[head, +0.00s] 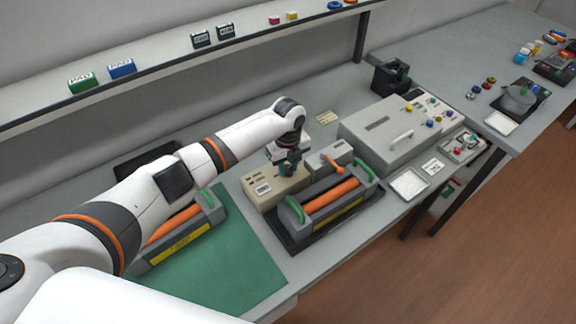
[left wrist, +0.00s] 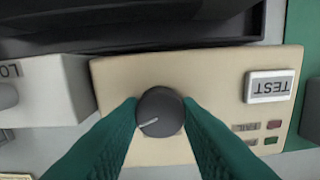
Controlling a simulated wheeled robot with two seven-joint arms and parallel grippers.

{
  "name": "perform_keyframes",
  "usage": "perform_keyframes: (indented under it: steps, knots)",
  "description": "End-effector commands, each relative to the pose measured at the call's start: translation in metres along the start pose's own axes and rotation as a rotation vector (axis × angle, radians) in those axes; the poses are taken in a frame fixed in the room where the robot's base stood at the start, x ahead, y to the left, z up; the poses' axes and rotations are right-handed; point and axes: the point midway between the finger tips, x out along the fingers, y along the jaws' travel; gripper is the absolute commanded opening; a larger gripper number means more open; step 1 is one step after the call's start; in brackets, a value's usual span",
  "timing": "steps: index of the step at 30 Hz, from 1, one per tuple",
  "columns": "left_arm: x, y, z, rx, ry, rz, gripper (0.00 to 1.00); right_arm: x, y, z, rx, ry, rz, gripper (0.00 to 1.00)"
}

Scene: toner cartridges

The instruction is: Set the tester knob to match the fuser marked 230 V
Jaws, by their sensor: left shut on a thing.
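My left gripper (head: 288,172) reaches down onto the beige tester (head: 262,200) on the bench. In the left wrist view, its two teal fingers (left wrist: 160,118) are shut on the sides of the dark round knob (left wrist: 162,104). The knob's white pointer line points to the lower left of that view. Scale marks around the knob are not visible. A fuser (head: 335,203) with an orange roller and green end levers lies in a black tray beside the tester. Another fuser (head: 182,244) with a yellow label lies on the green mat, partly behind my arm. Their markings are too small to read.
The tester panel has a white TEST button (left wrist: 270,86) and small red and green indicators. A grey block with an orange lever (head: 333,161) stands beside the tester. A large grey machine (head: 385,133) stands to the right. The front of the green mat (head: 225,280) is clear.

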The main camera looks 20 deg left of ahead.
Motion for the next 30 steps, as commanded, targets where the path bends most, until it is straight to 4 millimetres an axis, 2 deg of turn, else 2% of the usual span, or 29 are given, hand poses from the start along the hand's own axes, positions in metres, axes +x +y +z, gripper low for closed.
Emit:
perform_keyframes:
  steps: [16, 17, 20, 30]
  knots:
    - [-0.0028, 0.0016, -0.0011, 0.023, 0.002, 0.005, 0.08, 0.0002, -0.0004, -0.0004, 0.000, 0.001, 0.000, 0.36]
    - [-0.0028, 0.0016, -0.0011, 0.023, 0.002, 0.005, 0.35, 0.0002, -0.0004, -0.0004, 0.000, 0.001, 0.000, 0.36]
    - [-0.0023, 0.0013, -0.0009, 0.023, 0.002, 0.004, 0.52, 0.0003, -0.0003, -0.0004, 0.000, 0.001, 0.000, 0.36]
    - [-0.0033, 0.0007, -0.0005, 0.023, 0.001, 0.003, 0.52, 0.0014, -0.0002, -0.0005, 0.000, 0.001, 0.000, 0.36]
